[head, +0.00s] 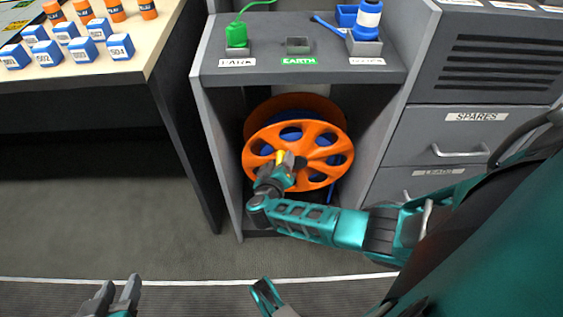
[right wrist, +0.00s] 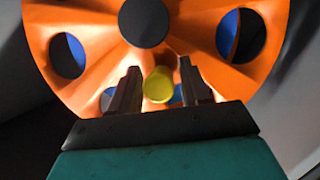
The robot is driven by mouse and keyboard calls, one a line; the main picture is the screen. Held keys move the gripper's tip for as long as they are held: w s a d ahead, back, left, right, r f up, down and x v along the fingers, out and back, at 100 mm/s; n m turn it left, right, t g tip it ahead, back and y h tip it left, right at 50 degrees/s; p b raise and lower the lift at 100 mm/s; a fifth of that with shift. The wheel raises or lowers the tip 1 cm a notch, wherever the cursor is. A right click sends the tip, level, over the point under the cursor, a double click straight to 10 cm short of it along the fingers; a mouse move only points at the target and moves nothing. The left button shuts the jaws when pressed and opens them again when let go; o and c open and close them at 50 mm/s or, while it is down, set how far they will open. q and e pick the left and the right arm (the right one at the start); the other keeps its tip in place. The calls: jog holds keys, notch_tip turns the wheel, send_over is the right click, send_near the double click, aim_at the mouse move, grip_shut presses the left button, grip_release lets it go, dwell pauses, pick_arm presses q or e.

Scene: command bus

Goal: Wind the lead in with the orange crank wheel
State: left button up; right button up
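The orange crank wheel (head: 320,153) stands upright in the open bay of the grey cabinet. Blue lead (head: 291,134) shows through its holes, and a bit hangs below its right side. A yellow crank knob (head: 281,157) sticks out from the wheel's left part. In the right wrist view the knob (right wrist: 158,85) lies between the fingertips of my right gripper (right wrist: 160,82), with a narrow gap on each side. The right gripper is open around the knob. My left gripper (head: 119,291) is open and empty over the floor at lower left.
A green plug (head: 236,35) sits above the PARK label, an empty EARTH socket (head: 298,45) beside it, and a blue and white plug (head: 367,20) at right. A table (head: 150,40) with blue blocks and orange cylinders stands at left.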

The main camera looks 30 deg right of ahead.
jog(key=c, duration=0.7)
grip_shut()
